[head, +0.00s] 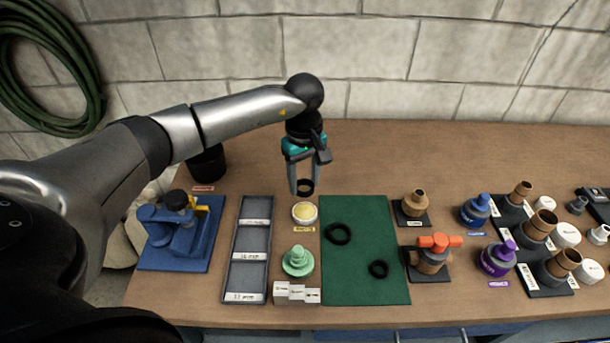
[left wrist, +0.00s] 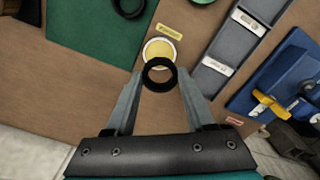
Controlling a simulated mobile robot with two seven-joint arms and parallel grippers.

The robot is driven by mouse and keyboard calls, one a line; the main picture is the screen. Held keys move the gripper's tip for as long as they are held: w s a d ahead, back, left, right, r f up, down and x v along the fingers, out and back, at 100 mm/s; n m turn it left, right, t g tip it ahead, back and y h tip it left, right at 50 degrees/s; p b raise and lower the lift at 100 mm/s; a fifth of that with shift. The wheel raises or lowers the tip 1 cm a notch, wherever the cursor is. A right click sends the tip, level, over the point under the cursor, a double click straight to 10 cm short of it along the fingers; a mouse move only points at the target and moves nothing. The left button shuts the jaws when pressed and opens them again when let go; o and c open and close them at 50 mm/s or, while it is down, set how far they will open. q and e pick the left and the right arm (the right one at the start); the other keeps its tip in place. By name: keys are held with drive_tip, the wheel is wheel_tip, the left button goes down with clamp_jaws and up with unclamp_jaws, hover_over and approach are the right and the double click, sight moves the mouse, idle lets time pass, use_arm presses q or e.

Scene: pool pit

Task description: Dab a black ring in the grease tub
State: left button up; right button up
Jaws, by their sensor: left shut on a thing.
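My left gripper (head: 304,186) is shut on a black ring (head: 306,181), held just behind the grease tub in the head view. The left wrist view shows the ring (left wrist: 160,89) between the fingertips (left wrist: 160,76), overlapping the tub's near edge in the picture. I cannot tell whether they touch. The grease tub (head: 305,213) is a small white round pot of yellow grease; it also shows in the left wrist view (left wrist: 161,44). Two other black rings, a larger one (head: 328,237) and a smaller one (head: 371,269), lie on the green mat (head: 355,283). My right gripper is not in view.
A grey compartment tray (head: 251,242) and a blue fixture (head: 181,258) stand left of the tub. A green knobbed part (head: 298,262) stands in front of it. Valve parts and bottles fill the right side. The bench behind the mat is clear.

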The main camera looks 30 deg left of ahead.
sight(305, 209)
use_arm(q)
drive_tip(key=shift+w+d+f+b, duration=0.1)
drive_tip(key=shift+f+b, duration=0.65)
drive_tip(key=shift+f, duration=0.4)
drive_tip(key=shift+f+b, duration=1.35)
drive_tip(key=shift+f, duration=0.55)
drive_tip(key=shift+f, duration=0.2)
drive_tip(key=shift+f+b, duration=0.4)
drive_tip(key=shift+b, duration=0.15)
drive_tip(key=shift+r, duration=0.15)
drive_tip(key=shift+r+p, duration=2.4)
drive_tip(key=shift+r, duration=1.1)
